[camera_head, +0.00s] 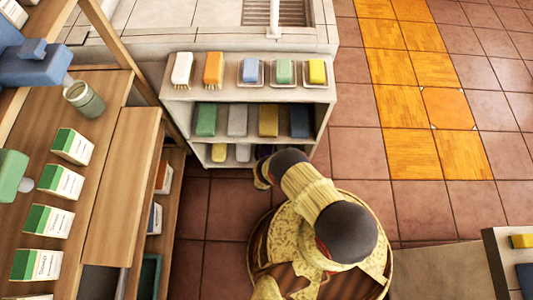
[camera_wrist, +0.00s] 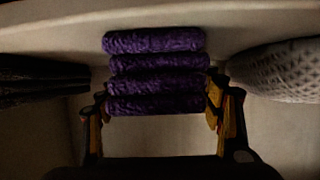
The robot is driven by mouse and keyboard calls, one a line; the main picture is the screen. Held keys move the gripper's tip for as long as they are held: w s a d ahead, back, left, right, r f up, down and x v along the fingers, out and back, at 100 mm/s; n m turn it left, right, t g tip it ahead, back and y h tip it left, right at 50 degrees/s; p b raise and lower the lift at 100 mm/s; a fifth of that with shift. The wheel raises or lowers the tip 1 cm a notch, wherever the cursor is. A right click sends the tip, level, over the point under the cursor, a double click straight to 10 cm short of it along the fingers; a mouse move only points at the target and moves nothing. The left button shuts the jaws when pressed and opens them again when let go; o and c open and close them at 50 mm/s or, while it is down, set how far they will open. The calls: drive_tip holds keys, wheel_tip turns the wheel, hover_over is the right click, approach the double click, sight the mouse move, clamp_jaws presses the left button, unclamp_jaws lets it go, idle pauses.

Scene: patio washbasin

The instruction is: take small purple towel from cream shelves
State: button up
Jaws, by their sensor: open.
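The small purple towel (camera_wrist: 157,63) is a folded stack of ribbed purple layers in the middle of the wrist view. My gripper (camera_wrist: 158,98) is open, with one finger on each side of the towel's near layers. I cannot tell whether the fingers touch it. In the head view, the cream shelves (camera_head: 178,91) stand at the top middle, and my arm reaches to their lowest level at the right. My arm mostly hides the towel and the fingertips there.
In the wrist view, a dark ribbed thing (camera_wrist: 40,80) lies left of the towel and a grey textured thing (camera_wrist: 278,70) lies right. Folded towels (camera_head: 237,121) fill the middle shelf; brushes and soaps stand on top.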

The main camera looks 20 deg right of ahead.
drive_tip(key=c, duration=1.2)
drive_tip(key=shift+c, duration=0.3)
drive_tip(key=shift+r, duration=0.1)
